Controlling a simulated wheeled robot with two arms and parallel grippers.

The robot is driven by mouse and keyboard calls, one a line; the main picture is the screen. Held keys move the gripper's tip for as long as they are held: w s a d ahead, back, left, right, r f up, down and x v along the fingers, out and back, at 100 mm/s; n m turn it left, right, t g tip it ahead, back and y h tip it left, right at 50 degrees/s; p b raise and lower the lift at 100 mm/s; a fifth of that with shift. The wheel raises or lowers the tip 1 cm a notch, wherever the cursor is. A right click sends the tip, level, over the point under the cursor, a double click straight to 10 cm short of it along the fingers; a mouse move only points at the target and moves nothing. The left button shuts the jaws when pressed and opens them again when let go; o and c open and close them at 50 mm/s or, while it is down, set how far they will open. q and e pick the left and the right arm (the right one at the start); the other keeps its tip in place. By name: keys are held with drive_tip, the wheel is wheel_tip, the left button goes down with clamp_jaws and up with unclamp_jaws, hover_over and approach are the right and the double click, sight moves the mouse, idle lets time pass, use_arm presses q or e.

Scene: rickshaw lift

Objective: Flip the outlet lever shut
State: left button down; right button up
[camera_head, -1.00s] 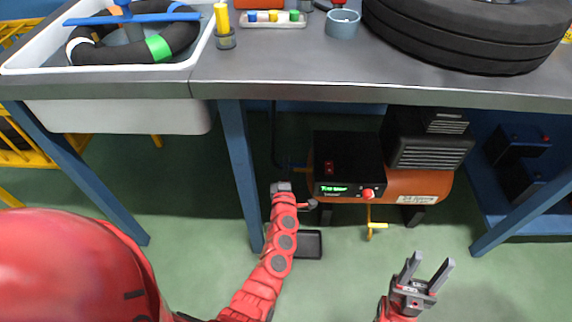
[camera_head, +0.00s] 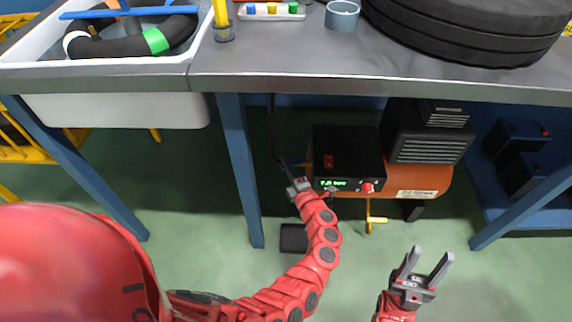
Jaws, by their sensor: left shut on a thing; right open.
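The compressor (camera_head: 428,178) stands under the bench, an orange tank with a black control box (camera_head: 349,150) on its left part. The outlet is at the tank's left end, where a dark hose (camera_head: 274,130) comes down. My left gripper (camera_head: 288,172) is at that outlet, shut on a small part there that looks to be the outlet lever. The gripper hides most of the lever, so I cannot tell its angle. My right gripper (camera_head: 428,265) is open and empty, above the floor in front of the compressor, apart from it.
A yellow valve handle (camera_head: 376,221) hangs below the tank. A dark pad (camera_head: 293,238) lies on the floor behind my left arm. Blue bench legs (camera_head: 240,170) stand left and right. The bench top (camera_head: 290,65) overhangs the compressor. The floor at front is clear.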

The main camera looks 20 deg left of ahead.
use_arm(q)
drive_tip(key=shift+s+d+n+g+y, duration=0.1)
drive_tip(key=shift+d+n+g+y, duration=0.05)
drive_tip(key=shift+n+g+y, duration=0.2)
drive_tip(key=c, duration=1)
unclamp_jaws()
drive_tip(key=shift+o, duration=0.2)
